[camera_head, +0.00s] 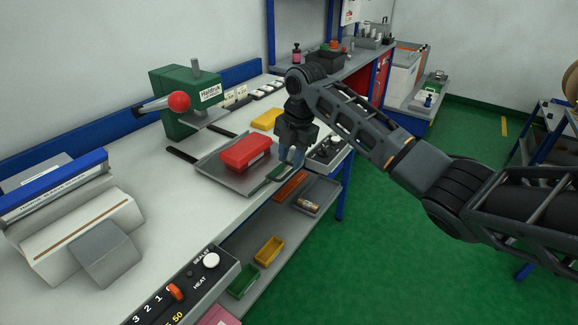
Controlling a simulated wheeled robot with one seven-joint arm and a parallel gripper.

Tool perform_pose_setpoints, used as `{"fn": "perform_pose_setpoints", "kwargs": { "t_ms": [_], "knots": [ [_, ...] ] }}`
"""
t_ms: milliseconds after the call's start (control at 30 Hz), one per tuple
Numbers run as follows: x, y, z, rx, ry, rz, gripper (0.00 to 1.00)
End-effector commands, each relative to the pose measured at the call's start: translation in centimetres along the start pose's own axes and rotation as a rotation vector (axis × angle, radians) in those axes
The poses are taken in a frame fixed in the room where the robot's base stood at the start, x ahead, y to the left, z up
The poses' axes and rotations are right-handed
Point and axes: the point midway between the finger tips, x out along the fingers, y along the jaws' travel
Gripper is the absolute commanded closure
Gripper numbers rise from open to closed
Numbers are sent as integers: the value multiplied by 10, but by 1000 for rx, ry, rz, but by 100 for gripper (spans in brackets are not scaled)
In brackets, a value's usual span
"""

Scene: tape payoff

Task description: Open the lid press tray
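The lid press (185,100) is a green machine with a lever ending in a red ball, at the back of the bench. Its grey tray (215,170) lies in front of it, out from under the press, with dark rails (181,154) showing behind. A red box (245,153) sits on the tray. The tray's handle (277,173) is at its front edge, by the bench edge. My gripper (291,157) points down just above and behind the handle, right of the red box. Its fingers are small and partly shaded; I cannot tell their gap or whether they touch the handle.
A yellow box (266,119) lies behind the tray. A sealing machine (75,225) fills the left of the bench, with a control panel (185,290) in front. A lower shelf (262,228) holds small bins. Green floor (400,240) is open at right.

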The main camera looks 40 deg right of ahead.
Motion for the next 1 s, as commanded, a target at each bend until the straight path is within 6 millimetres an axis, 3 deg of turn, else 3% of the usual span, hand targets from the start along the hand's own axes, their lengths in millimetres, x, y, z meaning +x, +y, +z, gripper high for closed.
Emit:
{"fn": "perform_pose_setpoints", "kwargs": {
  "t_ms": [133,300,1000],
  "knots": [
    [-22,1,0,-1,-1,3,64],
    [-36,0,0,0,0,0,64],
    [-38,0,0,0,0,0,64]
  ]
}}
